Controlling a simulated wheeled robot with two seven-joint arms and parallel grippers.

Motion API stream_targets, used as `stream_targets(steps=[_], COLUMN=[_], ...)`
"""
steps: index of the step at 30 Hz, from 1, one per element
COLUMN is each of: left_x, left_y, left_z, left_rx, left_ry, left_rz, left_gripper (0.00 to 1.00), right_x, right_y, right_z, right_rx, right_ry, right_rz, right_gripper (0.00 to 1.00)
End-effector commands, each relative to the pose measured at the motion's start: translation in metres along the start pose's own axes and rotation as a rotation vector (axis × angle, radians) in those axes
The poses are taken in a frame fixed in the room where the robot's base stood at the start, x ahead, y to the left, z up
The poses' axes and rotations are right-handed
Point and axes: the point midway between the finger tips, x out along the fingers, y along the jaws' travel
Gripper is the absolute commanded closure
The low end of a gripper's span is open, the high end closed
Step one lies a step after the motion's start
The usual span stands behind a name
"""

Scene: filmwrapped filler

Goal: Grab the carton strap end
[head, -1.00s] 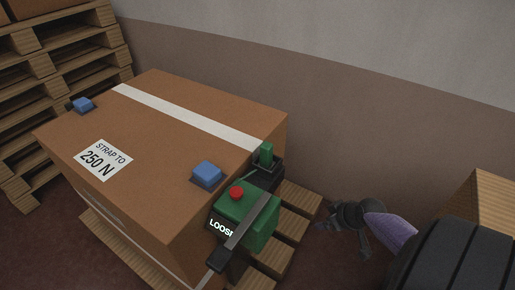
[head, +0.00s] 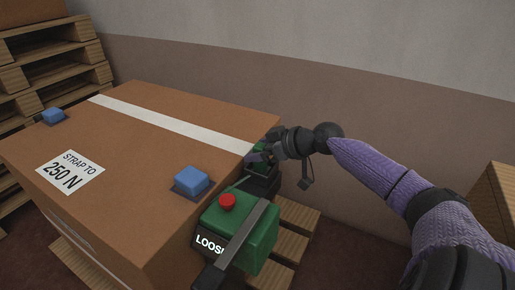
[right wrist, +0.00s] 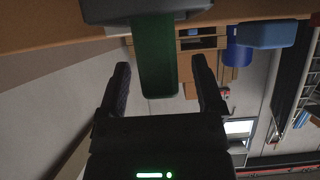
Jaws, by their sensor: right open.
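The carton (head: 130,135) is a large brown box with a white band (head: 180,123) across its top. A green tab, which looks like the strap end, stands in a black holder (head: 263,185) at the carton's right edge. My right gripper (head: 264,155) is at this tab and hides part of it in the head view. In the right wrist view the green tab (right wrist: 157,55) lies between the two spread fingers of my right gripper (right wrist: 161,66), with gaps on both sides. My left gripper is not in view.
A green unit (head: 240,228) with a red button and a partly cut display reading "LOOS" sits beside the carton. Blue blocks (head: 192,180) are on the carton's top corners. Stacked pallets (head: 45,65) stand at left. A wall (head: 330,90) is behind.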

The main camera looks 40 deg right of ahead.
Motion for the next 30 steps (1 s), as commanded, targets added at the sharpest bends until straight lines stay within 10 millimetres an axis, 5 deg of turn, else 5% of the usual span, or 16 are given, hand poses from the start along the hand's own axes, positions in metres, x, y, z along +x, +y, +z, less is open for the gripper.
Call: stream_targets(steps=[6, 18, 30], left_x=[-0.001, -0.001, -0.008], left_y=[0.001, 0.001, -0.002], left_z=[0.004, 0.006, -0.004], left_rx=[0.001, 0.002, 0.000], left_ry=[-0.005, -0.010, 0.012], left_rz=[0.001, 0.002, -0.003], left_gripper=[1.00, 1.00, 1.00], right_x=[0.000, 0.000, -0.006], right_y=[0.000, 0.000, 0.000], right_z=[-0.001, -0.001, -0.012], right_rx=[0.001, 0.001, 0.001], right_ry=[0.000, 0.000, 0.004], right_rz=[0.001, 0.001, 0.001], right_gripper=[0.15, 0.99, 1.00])
